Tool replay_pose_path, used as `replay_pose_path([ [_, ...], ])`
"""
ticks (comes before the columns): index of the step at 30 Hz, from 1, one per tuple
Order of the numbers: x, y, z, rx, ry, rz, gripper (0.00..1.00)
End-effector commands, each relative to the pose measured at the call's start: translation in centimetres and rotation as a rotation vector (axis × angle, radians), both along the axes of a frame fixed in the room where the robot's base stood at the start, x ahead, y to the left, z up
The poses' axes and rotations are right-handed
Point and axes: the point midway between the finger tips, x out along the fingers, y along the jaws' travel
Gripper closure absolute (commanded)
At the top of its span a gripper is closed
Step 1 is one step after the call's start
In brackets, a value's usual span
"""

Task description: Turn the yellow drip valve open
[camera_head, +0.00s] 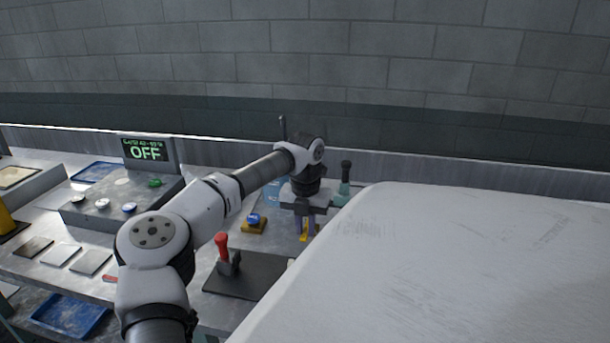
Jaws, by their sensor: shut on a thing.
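A small yellow part, which I take to be the yellow drip valve (304,236), shows low at the bench's back, just left of the large white shape. My gripper (309,226) points down over it, with its fingers shut on it. The gripper and arm hide most of the valve, so its handle angle cannot be told. The valve's right side is close to the white shape's edge.
A blue knob on a yellow base (254,223) stands left of my gripper. A red-handled lever (223,249) stands on a dark plate in front. A dark-topped teal lever (345,178) stands behind right. A display (146,150) reads OFF. A large white shape (450,270) blocks the right.

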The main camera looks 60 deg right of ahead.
Motion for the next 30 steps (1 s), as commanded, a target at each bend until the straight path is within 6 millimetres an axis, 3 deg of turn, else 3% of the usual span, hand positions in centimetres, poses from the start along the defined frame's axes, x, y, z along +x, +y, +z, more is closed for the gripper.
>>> replay_pose_path([
  [1, 0.0, 0.0, 0.0, 0.001, 0.0, 0.0, 1.0],
  [2, 0.0, 0.0, 0.0, 0.0, 0.0, -0.001, 0.8],
  [6, 0.0, 0.0, 0.0, 0.0, 0.0, -0.001, 0.62],
  [15, 0.0, 0.0, 0.1, -0.001, 0.0, -0.001, 0.62],
  [19, 0.1, -0.1, 1.2, -0.002, -0.003, 0.0, 0.62],
  [30, 0.0, -0.1, 9.3, -0.004, -0.002, 0.0, 0.62],
])
